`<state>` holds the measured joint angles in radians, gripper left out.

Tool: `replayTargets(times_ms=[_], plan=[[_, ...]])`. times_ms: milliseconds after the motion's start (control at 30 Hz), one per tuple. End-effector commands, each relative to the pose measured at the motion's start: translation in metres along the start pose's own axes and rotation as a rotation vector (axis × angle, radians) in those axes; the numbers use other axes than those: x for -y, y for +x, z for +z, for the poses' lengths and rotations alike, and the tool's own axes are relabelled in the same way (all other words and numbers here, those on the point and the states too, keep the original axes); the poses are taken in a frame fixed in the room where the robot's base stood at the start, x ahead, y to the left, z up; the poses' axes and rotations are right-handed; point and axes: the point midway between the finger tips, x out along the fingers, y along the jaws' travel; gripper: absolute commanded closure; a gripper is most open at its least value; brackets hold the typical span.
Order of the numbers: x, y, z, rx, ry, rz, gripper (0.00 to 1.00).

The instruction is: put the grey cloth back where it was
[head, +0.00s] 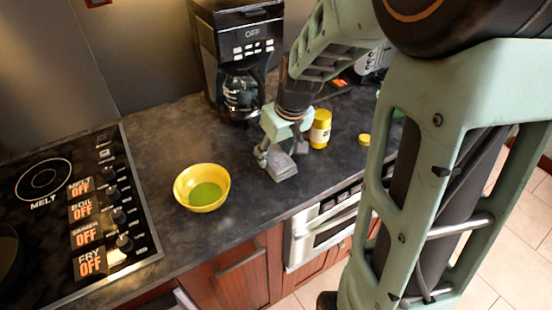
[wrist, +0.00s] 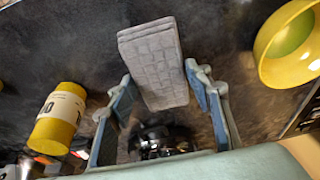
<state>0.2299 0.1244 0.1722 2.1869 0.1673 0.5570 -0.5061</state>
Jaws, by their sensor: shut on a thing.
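The grey cloth (head: 283,169) is a folded, block-like piece with a quilted pattern. My gripper (head: 276,153) is over the counter and shut on it. In the wrist view the cloth (wrist: 154,60) sits between the two fingers of my gripper (wrist: 158,82), and its far end sticks out past the fingertips. The cloth is at or just above the dark countertop (head: 180,245); I cannot tell whether it touches.
A yellow bowl (head: 202,188) with a green inside stands left of the cloth. A yellow jar (head: 320,129) stands close on the right, with a yellow lid (head: 364,140) beyond. A coffee maker (head: 240,60) is behind, and a stove (head: 75,215) at the left.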

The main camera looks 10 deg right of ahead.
Motion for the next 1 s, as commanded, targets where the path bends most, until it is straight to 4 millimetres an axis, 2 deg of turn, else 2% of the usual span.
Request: replayTargets(times_ms=[33, 200, 633, 667, 800, 1000], plan=[[0.0, 0.009, 0.005, 0.001, 0.0, -0.001, 0.98], [0.0, 0.029, 0.015, 0.0, 0.0, 0.0, 0.98], [0.0, 0.033, 0.018, 0.0, 0.0, 0.0, 0.98], [0.0, 0.033, 0.018, 0.0, 0.0, 0.0, 0.53], [0.0, 0.032, 0.017, 0.0, 0.0, 0.0, 0.38], [0.0, 0.032, 0.017, 0.0, 0.0, 0.0, 0.37]])
